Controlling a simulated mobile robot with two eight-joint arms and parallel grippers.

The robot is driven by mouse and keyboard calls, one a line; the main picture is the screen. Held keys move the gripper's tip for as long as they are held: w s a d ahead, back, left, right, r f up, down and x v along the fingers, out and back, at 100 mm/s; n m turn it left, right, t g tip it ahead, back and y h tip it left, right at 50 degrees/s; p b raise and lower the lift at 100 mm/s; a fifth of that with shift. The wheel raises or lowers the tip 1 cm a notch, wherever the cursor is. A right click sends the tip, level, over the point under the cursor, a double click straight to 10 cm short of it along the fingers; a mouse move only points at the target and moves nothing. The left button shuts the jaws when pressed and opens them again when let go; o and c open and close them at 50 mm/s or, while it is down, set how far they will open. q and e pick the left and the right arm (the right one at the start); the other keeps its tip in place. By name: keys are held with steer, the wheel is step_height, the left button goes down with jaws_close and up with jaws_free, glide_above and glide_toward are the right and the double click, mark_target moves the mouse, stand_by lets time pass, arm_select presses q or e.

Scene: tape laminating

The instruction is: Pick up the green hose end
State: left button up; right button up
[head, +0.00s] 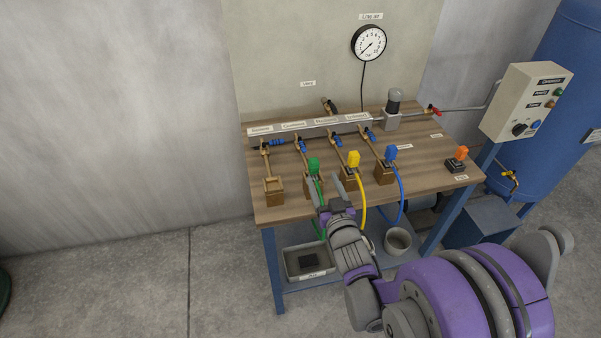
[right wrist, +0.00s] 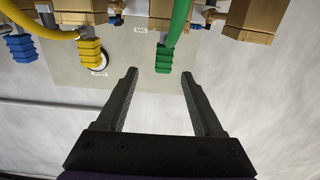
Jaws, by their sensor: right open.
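The green hose end (head: 314,164) stands upright in a wooden block on the bench, with the green hose hanging from it over the front edge. My right gripper (head: 322,190) is just in front of it. In the right wrist view, the green hose end (right wrist: 163,60) lies between the tips of my open right gripper (right wrist: 159,74), near the tips' level. No contact shows, and the gap in depth is hard to judge. My left gripper is not in view.
To the right stand a yellow hose end (head: 354,158) and a blue hose end (head: 391,152). An empty wooden block (head: 275,190) is at the left. A labelled manifold (head: 310,127) with blue-handled valves runs behind. Below are a grey tray (head: 308,274) and a pot (head: 397,241).

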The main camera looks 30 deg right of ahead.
mark_target(317, 167)
steer(key=x, duration=0.5)
steer(key=shift+w+d+p, duration=0.1)
steer(key=shift+p, duration=0.2)
steer(key=shift+w, duration=0.5)
steer(key=x, duration=0.1)
steer(key=p+x, duration=0.1)
steer(key=x, duration=0.2)
steer(key=shift+w+a+f, duration=0.15)
steer(key=shift+w+a, duration=0.1)
steer(key=shift+c, duration=0.7)
jaws_close()
